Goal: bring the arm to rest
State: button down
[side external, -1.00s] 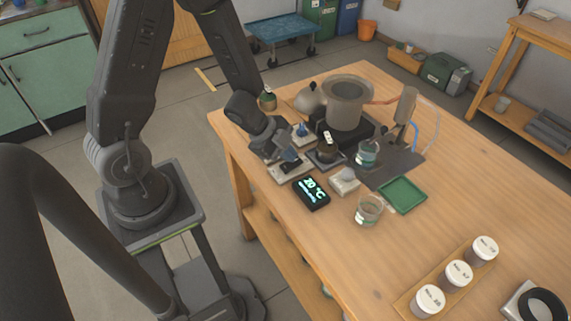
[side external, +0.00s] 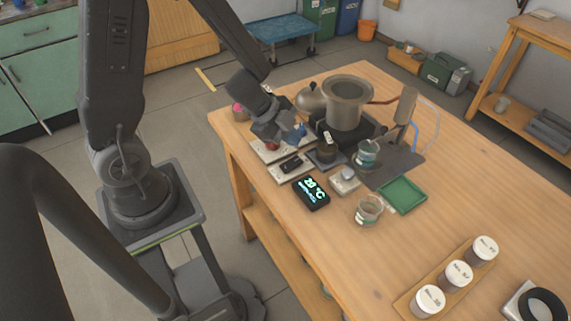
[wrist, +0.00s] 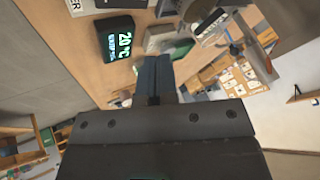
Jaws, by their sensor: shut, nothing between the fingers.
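My gripper (side external: 297,133) is above the left end of the wooden table (side external: 480,190), over the small switch boxes. Its blue fingertips are together with nothing between them; they also show in the wrist view (wrist: 155,78). A grey pot (side external: 348,105) stands on a dark burner base behind and right of the gripper. A white box with a red button (side external: 271,146) lies partly hidden under the gripper. A white box with a black rocker switch (side external: 291,164) lies just in front of it.
A display reading 20 °C (side external: 311,193), a glass beaker (side external: 368,210), another beaker (side external: 366,154) and a green tray (side external: 402,194) stand near the gripper. A domed lid (side external: 310,98) lies beside the pot. Several white-lidded jars (side external: 459,274) stand front right. The table's middle is clear.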

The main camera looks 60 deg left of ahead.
jog(key=a+r+n+t+y, duration=0.3)
jog(key=r+n+y, duration=0.35)
jog(key=r, duration=0.65)
jog(key=s+d+r+n+g+h, duration=0.1)
jog(key=s+d+r+n, duration=0.2)
jog(key=s, duration=0.4)
jog(key=s+d+r+n+g+h, duration=0.2)
jog(key=s+d+r+n, duration=0.1)
jog(key=s, duration=0.4)
jog(key=shift+d+r+n+g, duration=0.3)
jog(key=shift+d+r+n, duration=0.1)
jog(key=shift+n, duration=0.05)
